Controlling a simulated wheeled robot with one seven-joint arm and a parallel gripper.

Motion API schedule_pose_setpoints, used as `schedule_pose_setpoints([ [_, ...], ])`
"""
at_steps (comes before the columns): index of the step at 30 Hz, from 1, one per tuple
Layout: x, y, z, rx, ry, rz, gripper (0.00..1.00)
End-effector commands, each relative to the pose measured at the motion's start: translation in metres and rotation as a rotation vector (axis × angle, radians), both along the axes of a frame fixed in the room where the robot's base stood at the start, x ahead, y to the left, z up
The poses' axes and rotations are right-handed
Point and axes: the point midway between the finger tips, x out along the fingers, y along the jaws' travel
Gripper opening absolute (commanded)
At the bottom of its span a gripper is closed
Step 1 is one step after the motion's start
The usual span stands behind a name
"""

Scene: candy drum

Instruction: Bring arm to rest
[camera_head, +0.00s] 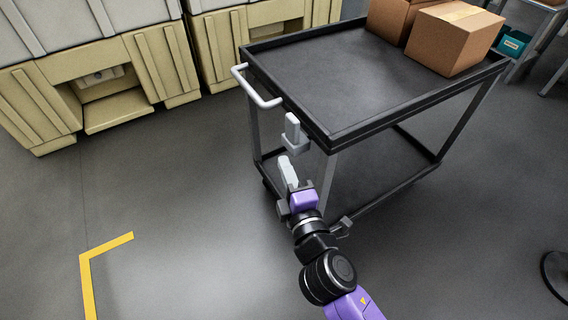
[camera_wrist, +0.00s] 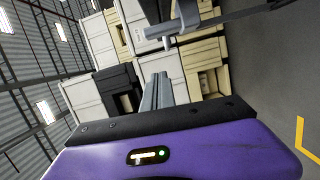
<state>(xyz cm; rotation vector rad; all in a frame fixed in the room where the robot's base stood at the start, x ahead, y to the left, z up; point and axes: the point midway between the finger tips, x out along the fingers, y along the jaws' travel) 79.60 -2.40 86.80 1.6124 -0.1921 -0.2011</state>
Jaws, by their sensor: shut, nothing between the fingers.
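My arm reaches up from the bottom of the head view, with purple and black links. My gripper (camera_head: 285,162) is shut and empty, pointing away from me beside the near left corner of the black cart (camera_head: 350,90). In the wrist view the closed grey fingers (camera_wrist: 157,78) stand together above the purple wrist housing. A light grey block on a bracket (camera_head: 293,132) shows just beyond the fingertips, near the cart's edge. Whether it is fixed to the cart is unclear. The gripper appears apart from it.
Two cardboard boxes (camera_head: 453,38) sit on the cart's far right top. A pale handle (camera_head: 256,88) sticks out at its left. Beige crates (camera_head: 135,75) stand at the back left. Yellow tape (camera_head: 88,275) marks the open grey floor at left. A teal bin (camera_head: 512,42) is far right.

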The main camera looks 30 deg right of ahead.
Motion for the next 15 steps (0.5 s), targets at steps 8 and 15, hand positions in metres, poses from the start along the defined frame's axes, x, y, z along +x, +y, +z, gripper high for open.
schedule_pose_setpoints([
  [8, 0.0004, -0.0001, 0.0, 0.0, 0.0, 0.0, 0.0],
  [15, 0.002, 0.0066, 0.0036, 0.07, -0.03, 0.029, 0.0],
])
